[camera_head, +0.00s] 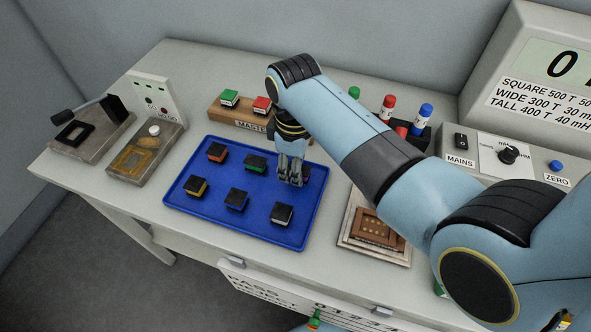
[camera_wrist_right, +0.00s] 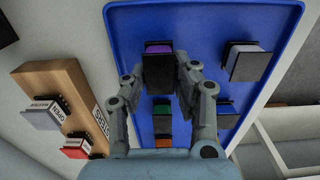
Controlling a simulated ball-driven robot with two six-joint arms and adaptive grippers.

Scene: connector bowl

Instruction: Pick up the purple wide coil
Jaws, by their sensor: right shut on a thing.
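The purple wide coil (camera_wrist_right: 158,47) shows in the right wrist view as a purple winding above a dark square plate, between my fingers. My right gripper (camera_wrist_right: 160,72) is shut on it at the blue tray. In the head view my right gripper (camera_head: 291,178) points down at the tray's back right part, and its fingers mostly hide the coil. I cannot tell whether the coil touches the tray. My left gripper is not in view.
The blue tray (camera_head: 190,205) also holds several coils: orange (camera_head: 216,152), green (camera_head: 256,163), yellow (camera_head: 196,187), blue (camera_head: 236,199) and white (camera_head: 281,213). A wooden master block (camera_head: 245,118) stands behind, a wooden fixture (camera_head: 376,232) to the right.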

